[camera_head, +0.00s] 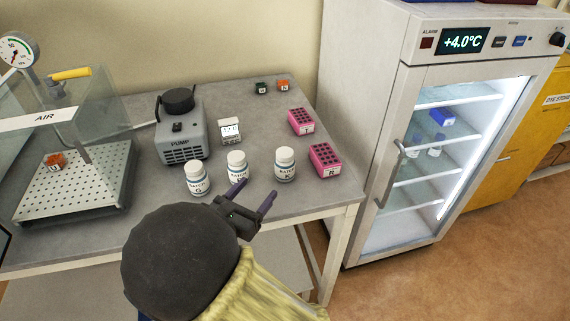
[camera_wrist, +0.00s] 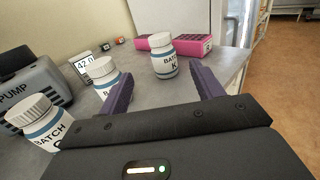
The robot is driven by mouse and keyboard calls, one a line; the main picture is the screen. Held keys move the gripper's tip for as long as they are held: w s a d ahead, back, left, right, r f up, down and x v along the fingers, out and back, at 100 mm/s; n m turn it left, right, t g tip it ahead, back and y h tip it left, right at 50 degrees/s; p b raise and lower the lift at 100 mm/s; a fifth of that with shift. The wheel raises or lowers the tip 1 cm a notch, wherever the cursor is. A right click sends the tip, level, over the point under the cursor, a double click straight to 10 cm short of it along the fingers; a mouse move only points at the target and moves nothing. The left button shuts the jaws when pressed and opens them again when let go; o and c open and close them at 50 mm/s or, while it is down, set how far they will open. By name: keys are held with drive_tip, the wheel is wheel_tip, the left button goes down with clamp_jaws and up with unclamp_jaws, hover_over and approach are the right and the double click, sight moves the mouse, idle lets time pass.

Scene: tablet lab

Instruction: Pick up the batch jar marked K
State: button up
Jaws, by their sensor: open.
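The batch jar marked K (camera_head: 285,165) is a white jar with a white cap and a blue band. It stands upright on the grey table, rightmost of three jars. In the wrist view jar K (camera_wrist: 164,57) stands ahead of my gripper, between the lines of the two fingers and beyond their tips. My gripper (camera_head: 253,192) is open and empty at the table's front edge, in front of the jars; its purple fingers (camera_wrist: 158,85) point toward jar K. The middle jar (camera_head: 237,166) stands close to the left finger, its letter hidden. Jar G (camera_head: 197,179) stands further left.
Two pink racks (camera_head: 325,160) (camera_head: 301,121) stand right of and behind jar K. A grey pump (camera_head: 181,130) and a small display (camera_head: 230,132) stand behind the jars. A glass-walled box (camera_head: 75,180) is at left. A lit fridge (camera_head: 440,140) stands right of the table.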

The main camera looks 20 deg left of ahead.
sight(281, 161)
drive_tip(key=x, duration=0.9)
drive_tip(key=shift+w+p, duration=0.3)
drive_tip(key=shift+p, duration=0.05)
drive_tip(key=x, duration=0.5)
drive_tip(key=shift+w+p, duration=0.1)
drive_tip(key=shift+p, duration=0.3)
drive_tip(key=shift+c, duration=0.3)
drive_tip(key=shift+r, duration=0.1)
drive_tip(key=c, duration=1)
